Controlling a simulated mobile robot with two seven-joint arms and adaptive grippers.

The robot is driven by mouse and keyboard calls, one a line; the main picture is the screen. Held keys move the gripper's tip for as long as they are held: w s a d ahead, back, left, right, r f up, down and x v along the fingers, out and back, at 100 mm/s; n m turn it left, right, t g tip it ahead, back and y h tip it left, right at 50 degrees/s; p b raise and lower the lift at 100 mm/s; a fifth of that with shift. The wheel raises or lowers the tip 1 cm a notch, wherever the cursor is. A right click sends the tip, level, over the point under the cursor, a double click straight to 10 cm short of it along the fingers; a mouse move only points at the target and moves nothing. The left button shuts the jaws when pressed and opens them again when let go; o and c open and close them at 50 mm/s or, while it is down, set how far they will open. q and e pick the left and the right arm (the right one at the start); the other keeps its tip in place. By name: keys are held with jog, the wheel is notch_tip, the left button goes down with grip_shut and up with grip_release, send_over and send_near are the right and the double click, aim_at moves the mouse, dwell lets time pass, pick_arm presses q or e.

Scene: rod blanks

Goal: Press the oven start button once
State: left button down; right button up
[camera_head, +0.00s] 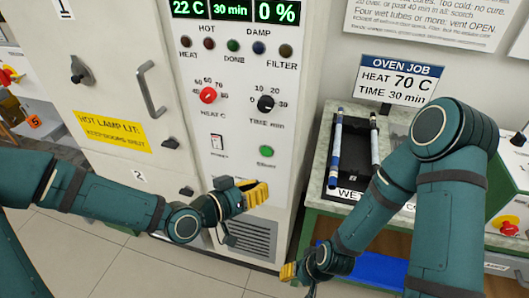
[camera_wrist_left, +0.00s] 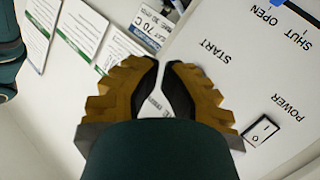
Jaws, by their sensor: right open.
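The green start button (camera_head: 266,151) is on the white oven front (camera_head: 240,125) in the head view, below the black timer knob (camera_head: 266,103). My left gripper (camera_head: 262,193) is below the button and apart from it in the picture. In the left wrist view its yellow fingers (camera_wrist_left: 163,70) have their tips drawn together, with nothing seen between them. The START label (camera_wrist_left: 213,50) shows beside the fingers there; the button itself does not show. My right gripper (camera_head: 288,272) is low in front of the oven, open, its fingers partly seen.
The red heat knob (camera_head: 208,95) and power switch (camera_head: 217,142) sit left of the button. The display (camera_head: 235,11) reads 22 C, 30 min, 0 %. A grey bench (camera_head: 318,178) to the right carries a dark tray with rods (camera_head: 336,150). A door handle (camera_head: 150,90) sticks out at left.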

pick_arm(q)
jog(key=shift+w, duration=0.15)
send_near(280, 155)
jog(key=shift+s+d+f+b+x, duration=0.1)
jog(key=shift+s+b+x, duration=0.05)
jog(key=shift+x, duration=0.65)
jog(key=shift+s+d+f+b+x, duration=0.1)
jog(key=shift+x, duration=0.7)
jog(key=shift+s+b+x, duration=0.15)
jog(key=shift+x, duration=0.65)
jog(key=shift+w, duration=0.15)
jog(key=shift+w+d, duration=0.1)
jog(key=shift+w, duration=0.15)
jog(key=shift+w+d, duration=0.15)
jog(key=shift+w, duration=0.2)
dwell(0.3)
jog(key=shift+s, duration=0.15)
jog(key=shift+s+a, duration=0.25)
jog(key=shift+s, duration=0.35)
